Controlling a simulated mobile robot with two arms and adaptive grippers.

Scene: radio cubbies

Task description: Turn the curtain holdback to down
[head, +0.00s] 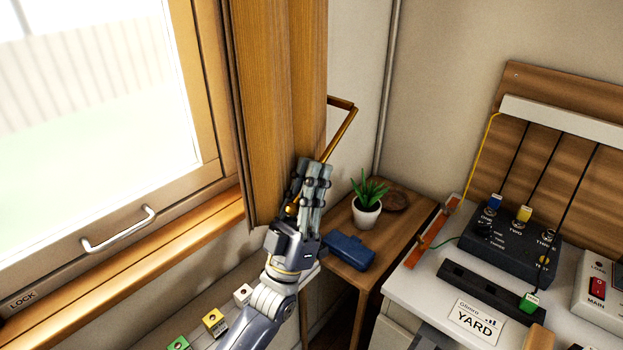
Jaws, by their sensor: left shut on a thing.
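The curtain holdback (339,134) is a thin brass bar on the wall beside the right edge of the orange-brown curtain (268,90). It has a short upper arm with a corner, and a long arm slanting down and left to my gripper. My left gripper (316,178) is shut on the lower part of the holdback, in front of the curtain's lower right edge. The fingers hide much of the holdback's lower end; a small brass spot shows beside them. My right gripper is not in view.
A small wooden table (400,240) below right holds a potted plant (367,212) and a dark blue case (348,251). A window with a white handle (119,230) is at left. A white desk with a switch box (512,235) and a YARD sign (477,319) is at right.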

